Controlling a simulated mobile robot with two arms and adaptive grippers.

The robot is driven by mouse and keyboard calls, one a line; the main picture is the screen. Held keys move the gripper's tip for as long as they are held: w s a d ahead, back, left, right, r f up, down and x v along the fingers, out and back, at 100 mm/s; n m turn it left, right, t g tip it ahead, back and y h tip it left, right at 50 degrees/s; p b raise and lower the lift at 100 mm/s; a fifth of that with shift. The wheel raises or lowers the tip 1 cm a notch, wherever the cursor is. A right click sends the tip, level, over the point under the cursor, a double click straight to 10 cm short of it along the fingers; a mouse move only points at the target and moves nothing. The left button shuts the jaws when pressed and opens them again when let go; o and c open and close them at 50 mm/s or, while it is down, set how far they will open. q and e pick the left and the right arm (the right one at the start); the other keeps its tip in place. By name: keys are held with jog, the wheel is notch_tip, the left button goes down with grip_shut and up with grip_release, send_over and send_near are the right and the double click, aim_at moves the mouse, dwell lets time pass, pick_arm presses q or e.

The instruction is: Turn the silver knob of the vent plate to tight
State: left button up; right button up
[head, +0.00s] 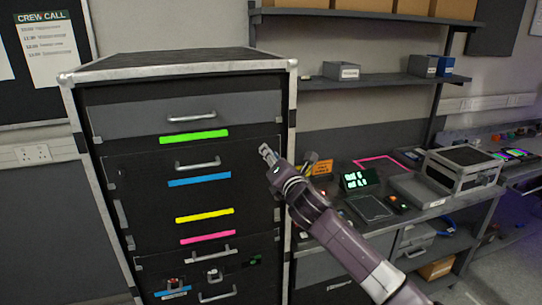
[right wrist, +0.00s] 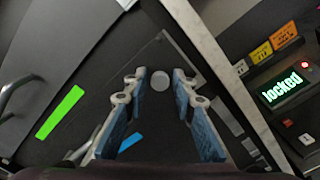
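A small round silver-grey knob (right wrist: 158,67) shows in the right wrist view on the dark front of the cabinet, beside a thin pale outline. It lies between the lines of my right gripper's fingers (right wrist: 158,88), beyond their tips. The fingers are spread with blue pads, and nothing is held. In the head view my right gripper (head: 268,153) is in front of the cabinet's right side, and the knob cannot be made out there. I cannot tell the knob's setting or its plate's edges clearly. My left gripper is not in view.
The cabinet (head: 178,62) has drawers with handles and green (head: 194,136), blue, yellow and pink strips. A bench at right carries a lit green display (head: 360,179), reading "locked" in the wrist view (right wrist: 288,88), an orange sign (head: 322,168) and a silver case (head: 462,172). Shelves hang above.

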grip_shut()
jog(key=shift+m, duration=0.3)
jog(key=m, duration=1.1)
jog(key=m+b, duration=0.1)
jog(key=m, duration=0.5)
jog(key=shift+f, duration=0.35)
jog(key=shift+m, duration=0.3)
